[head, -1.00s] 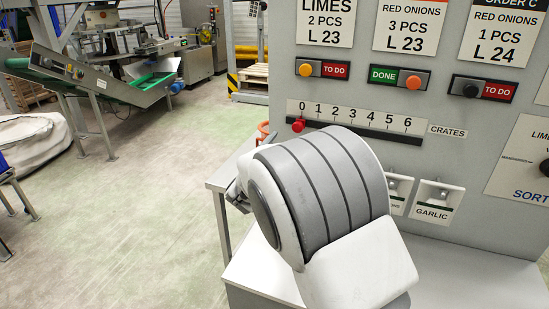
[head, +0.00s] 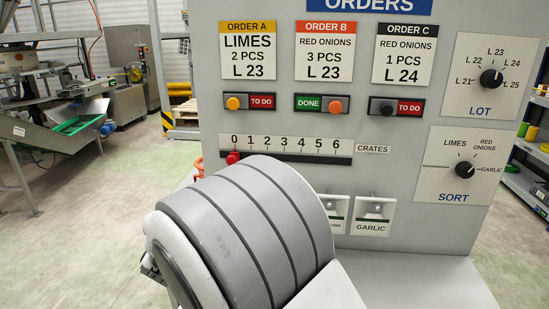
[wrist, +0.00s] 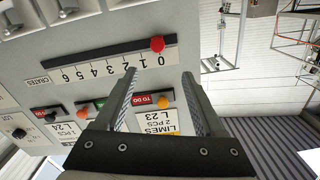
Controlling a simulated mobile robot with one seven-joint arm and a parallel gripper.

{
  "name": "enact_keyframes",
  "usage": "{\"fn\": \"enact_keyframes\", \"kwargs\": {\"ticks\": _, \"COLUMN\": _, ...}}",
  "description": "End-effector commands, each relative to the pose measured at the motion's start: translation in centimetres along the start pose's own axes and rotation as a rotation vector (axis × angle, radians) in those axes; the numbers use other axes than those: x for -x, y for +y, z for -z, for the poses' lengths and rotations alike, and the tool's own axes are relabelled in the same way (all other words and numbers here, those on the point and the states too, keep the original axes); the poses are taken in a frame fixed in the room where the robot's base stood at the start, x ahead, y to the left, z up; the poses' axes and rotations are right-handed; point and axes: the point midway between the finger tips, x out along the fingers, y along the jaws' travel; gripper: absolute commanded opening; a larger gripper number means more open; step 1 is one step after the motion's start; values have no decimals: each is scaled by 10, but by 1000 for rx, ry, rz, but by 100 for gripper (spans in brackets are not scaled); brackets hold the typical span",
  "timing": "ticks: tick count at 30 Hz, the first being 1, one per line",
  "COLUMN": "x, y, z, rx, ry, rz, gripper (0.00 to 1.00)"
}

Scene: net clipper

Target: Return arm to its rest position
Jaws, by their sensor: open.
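My gripper (wrist: 161,100) is open and empty in the wrist view, its two fingers apart in front of the order panel. The panel (head: 285,120) appears upside down there. The red slider knob (head: 233,157) sits at 0 on the crates scale; in the wrist view the knob (wrist: 157,44) lies beyond the fingertips, apart from them. In the head view my large grey and white arm link fills the lower middle and hides the gripper.
Order B's slider switch (head: 322,104) shows DONE; order A's (head: 248,102) and order C's (head: 397,107) show TO DO. The lot dial (head: 491,78) and sort dial (head: 465,169) are at right. A conveyor (head: 50,142) stands at left beyond open floor (head: 90,240).

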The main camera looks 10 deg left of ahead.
Motion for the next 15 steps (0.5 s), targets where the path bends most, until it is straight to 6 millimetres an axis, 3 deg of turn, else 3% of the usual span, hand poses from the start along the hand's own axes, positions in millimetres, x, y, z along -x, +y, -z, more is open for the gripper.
{"fn": "enact_keyframes", "kwargs": {"ticks": 7, "x": -19, "y": 23, "z": 34, "rx": -42, "ry": -87, "rz": 46, "gripper": 71}}
{"fn": "enact_keyframes", "kwargs": {"ticks": 15, "x": -20, "y": 78, "z": 90, "rx": -74, "ry": -276, "rz": 145, "gripper": 71}}
